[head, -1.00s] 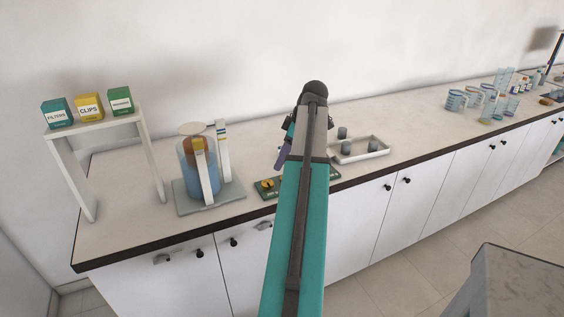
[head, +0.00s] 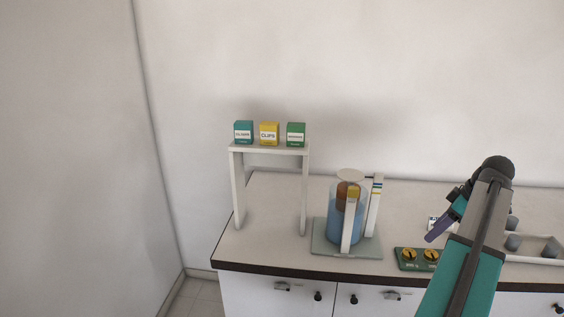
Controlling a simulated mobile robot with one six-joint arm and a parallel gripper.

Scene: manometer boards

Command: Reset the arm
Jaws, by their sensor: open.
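My arm (head: 468,262) rises from the lower right in the head view, teal with a dark stripe, and bends at a dark joint above the counter. My gripper (head: 434,236), at the end of the purple part, points down and left over the green board with yellow knobs (head: 412,259). It is open, though its fingers are small and partly turned away. I see nothing held in it. Whether it touches anything below cannot be told.
A glass vessel of blue liquid (head: 338,222) stands on a grey base, left of my gripper. A white shelf (head: 270,150) carries teal, yellow and green boxes. A white tray (head: 545,240) with grey pieces lies right of my arm. The counter's front left is clear.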

